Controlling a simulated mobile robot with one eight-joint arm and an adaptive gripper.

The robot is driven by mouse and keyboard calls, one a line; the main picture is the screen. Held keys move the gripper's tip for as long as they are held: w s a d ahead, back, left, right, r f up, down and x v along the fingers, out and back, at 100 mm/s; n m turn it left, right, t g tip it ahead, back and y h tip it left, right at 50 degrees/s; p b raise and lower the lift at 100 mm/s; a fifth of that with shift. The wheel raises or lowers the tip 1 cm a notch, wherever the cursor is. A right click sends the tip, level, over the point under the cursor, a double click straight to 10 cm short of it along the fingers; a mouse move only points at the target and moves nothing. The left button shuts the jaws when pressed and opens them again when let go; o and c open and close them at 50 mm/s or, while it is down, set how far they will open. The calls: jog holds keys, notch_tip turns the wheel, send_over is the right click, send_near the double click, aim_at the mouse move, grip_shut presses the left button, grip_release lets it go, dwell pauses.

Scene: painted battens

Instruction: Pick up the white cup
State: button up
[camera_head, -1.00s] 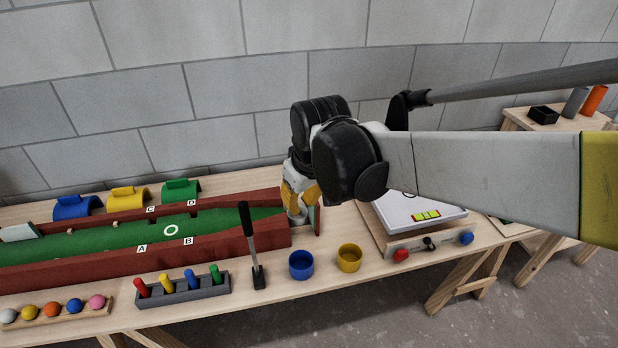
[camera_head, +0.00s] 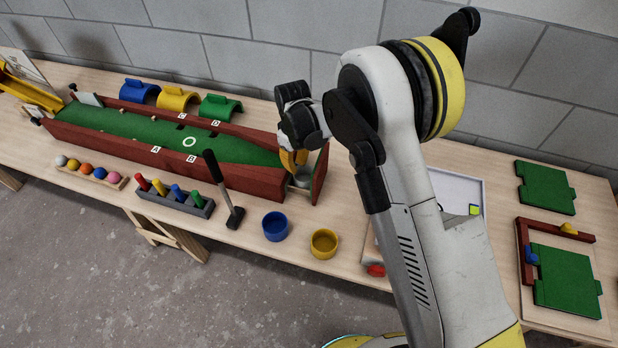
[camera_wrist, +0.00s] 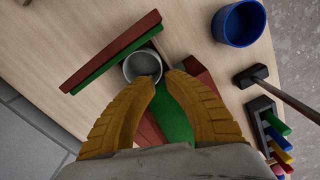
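The white cup (camera_head: 301,182) stands at the right end of the green lane (camera_head: 130,127), between its end and a red upright board (camera_head: 320,176). In the wrist view the cup (camera_wrist: 142,66) is seen from above, empty, with its rim showing. My gripper (camera_head: 291,160) is just above the cup in the head view. In the wrist view the yellow fingers of my gripper (camera_wrist: 160,79) are apart with nothing between them. Their tips overlap the cup's near edge in the picture. I cannot tell whether they touch it.
A blue cup (camera_head: 275,226) and a yellow cup (camera_head: 324,243) stand in front on the wooden table (camera_head: 248,262). A black-handled mallet (camera_head: 222,190) stands near the lane, beside a grey peg rack (camera_head: 190,206). Red side walls flank the lane. Green boards (camera_head: 545,187) lie far right.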

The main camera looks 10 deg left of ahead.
aim_at(297, 180)
notch_tip(297, 180, down, 8)
jog(key=b, duration=0.3)
jog(key=shift+f+b, duration=0.1)
jog(key=shift+b, duration=0.2)
jog(key=shift+c, duration=0.3)
grip_shut()
